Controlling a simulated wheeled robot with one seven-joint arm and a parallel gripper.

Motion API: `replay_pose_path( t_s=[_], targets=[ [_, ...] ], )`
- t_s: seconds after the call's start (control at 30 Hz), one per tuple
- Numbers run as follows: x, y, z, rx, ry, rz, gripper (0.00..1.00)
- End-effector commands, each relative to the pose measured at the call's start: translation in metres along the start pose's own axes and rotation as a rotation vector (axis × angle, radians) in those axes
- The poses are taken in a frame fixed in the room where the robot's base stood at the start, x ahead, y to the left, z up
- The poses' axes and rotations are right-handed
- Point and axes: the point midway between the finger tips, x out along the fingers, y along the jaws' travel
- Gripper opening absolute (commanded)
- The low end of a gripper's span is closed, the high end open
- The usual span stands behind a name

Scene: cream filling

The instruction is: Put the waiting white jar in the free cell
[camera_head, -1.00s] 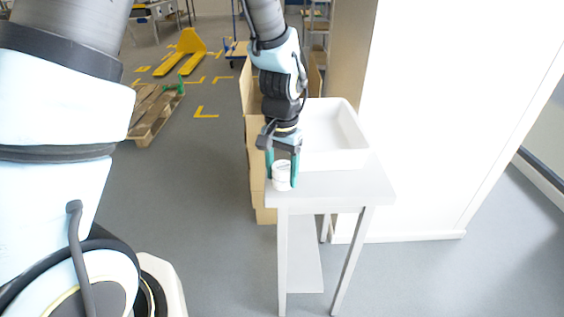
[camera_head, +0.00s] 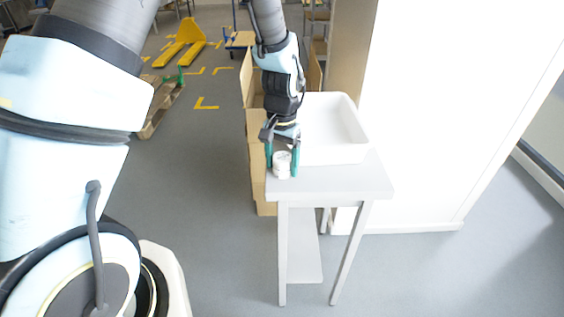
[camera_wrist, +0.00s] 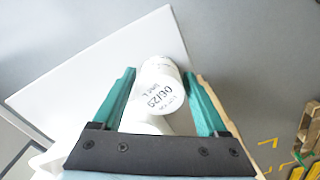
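The white jar (camera_head: 282,170) stands at the near left corner of a small pale table (camera_head: 335,184). My gripper (camera_head: 282,164) points down over it, with one teal finger on each side of the jar. In the wrist view, the jar (camera_wrist: 164,90) shows a round end with dark print between the fingertips (camera_wrist: 160,78). The fingers are spread; narrow gaps show beside the jar in the head view, so I see no clear grip. Another white shape below the printed end is partly hidden by my gripper. No cell can be made out.
A white open bin (camera_head: 345,150) stands on the table just behind and right of the jar. Cardboard boxes (camera_head: 258,175) stand behind the table's left side. A white wall (camera_head: 430,110) is at the right.

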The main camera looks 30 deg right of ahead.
Motion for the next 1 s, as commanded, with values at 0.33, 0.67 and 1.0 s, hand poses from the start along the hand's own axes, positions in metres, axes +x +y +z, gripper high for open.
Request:
replay_pose_path(
  t_s=[0.33,0.67,1.0],
  targets=[
    [0.000,0.000,0.000,0.000,0.000,0.000,0.94],
    [-0.030,0.000,-0.001,0.000,0.007,-0.001,0.94],
    [-0.098,0.000,-0.001,0.000,0.005,-0.001,0.94]
  ],
)
